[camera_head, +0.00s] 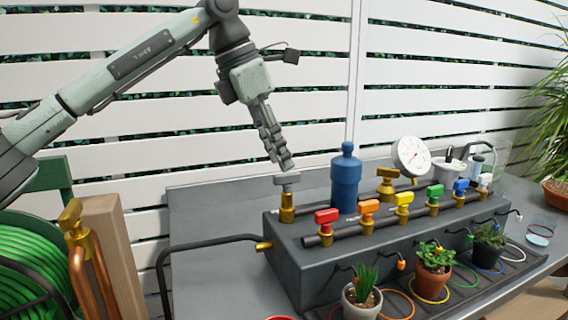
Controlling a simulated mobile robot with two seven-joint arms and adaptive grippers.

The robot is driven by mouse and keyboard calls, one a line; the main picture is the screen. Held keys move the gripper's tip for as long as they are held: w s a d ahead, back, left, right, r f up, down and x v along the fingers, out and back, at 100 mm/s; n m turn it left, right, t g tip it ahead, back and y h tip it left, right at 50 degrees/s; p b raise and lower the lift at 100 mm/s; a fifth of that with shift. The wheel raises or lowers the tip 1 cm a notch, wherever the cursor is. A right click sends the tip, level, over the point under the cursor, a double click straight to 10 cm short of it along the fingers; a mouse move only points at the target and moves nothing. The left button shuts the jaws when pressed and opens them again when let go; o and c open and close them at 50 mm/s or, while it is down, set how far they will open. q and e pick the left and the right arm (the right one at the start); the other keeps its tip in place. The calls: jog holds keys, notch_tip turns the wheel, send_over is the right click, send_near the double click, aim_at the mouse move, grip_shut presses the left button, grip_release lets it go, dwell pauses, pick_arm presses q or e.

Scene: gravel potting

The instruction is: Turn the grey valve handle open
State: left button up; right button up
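The grey valve handle (287,178) sits on top of a brass valve body (288,208) at the left end of the dark manifold box. The handle lies roughly level. My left gripper (284,163) points down just above the grey handle, its fingertips close over it. Whether the tips touch the handle cannot be told. The fingers are seen nearly edge-on and overlap, so their opening is unclear. My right gripper is not in view.
Red (326,216), orange (370,207), yellow (404,198) and further coloured valves line the pipe to the right. A blue bottle (346,178) and a gauge (411,156) stand behind. A black hose (205,240) runs left. Potted plants (434,270) stand in front.

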aim_at(287, 173)
pick_arm(q)
jog(key=shift+x, duration=1.7)
grip_shut()
